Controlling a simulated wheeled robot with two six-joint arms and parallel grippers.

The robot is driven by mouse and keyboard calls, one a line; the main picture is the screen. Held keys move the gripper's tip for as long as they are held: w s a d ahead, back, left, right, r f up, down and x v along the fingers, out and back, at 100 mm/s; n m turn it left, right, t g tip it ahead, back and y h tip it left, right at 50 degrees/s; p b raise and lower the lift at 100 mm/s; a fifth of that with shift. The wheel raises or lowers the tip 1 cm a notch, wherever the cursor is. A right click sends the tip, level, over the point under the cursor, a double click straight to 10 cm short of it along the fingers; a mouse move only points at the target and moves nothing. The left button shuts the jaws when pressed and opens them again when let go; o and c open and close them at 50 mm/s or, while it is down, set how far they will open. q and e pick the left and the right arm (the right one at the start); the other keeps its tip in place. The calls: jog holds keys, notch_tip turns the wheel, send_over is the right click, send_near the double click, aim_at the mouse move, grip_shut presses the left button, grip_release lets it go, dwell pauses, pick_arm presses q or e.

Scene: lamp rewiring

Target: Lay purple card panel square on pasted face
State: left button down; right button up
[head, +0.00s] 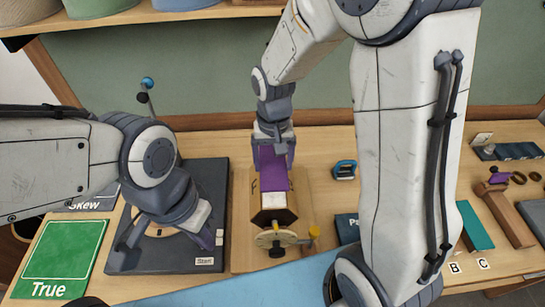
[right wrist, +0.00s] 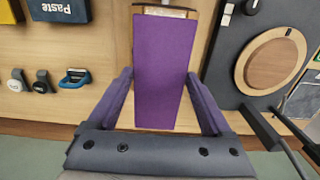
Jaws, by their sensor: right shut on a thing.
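My right gripper (head: 273,158) is shut on the purple card panel (head: 274,174). In the right wrist view the panel (right wrist: 164,70) lies between the two fingers, long side running away from the palm. The panel is over the dark hexagonal block (head: 273,216) on the wooden stand (head: 241,222). A pale face (head: 272,201) of the block shows beyond the panel's near end; the rest is hidden under the panel. I cannot tell whether panel and face touch. My left gripper (head: 213,237) is low over the dark board marked Start; its opening is unclear.
The dark board (head: 180,258) is left of the stand, with a green True mat (head: 65,258) further left. A blue-handled tool (head: 344,169) and a dark Paste block (head: 345,227) are to the right. Wooden blocks and a teal strip (head: 474,226) lie at the far right.

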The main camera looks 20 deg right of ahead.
aim_at(272, 168)
notch_tip(272, 168, down, 4)
jog(key=b, duration=0.3)
jog(key=shift+a+r, duration=0.1)
jog(key=shift+r, duration=0.05)
jog(key=shift+f+b, duration=0.7)
jog(key=shift+f, duration=0.3)
jog(key=shift+s+p, duration=0.15)
jog(key=shift+p, duration=0.15)
jog(key=shift+f, duration=0.3)
dwell(0.9)
jog(key=o, duration=1.1)
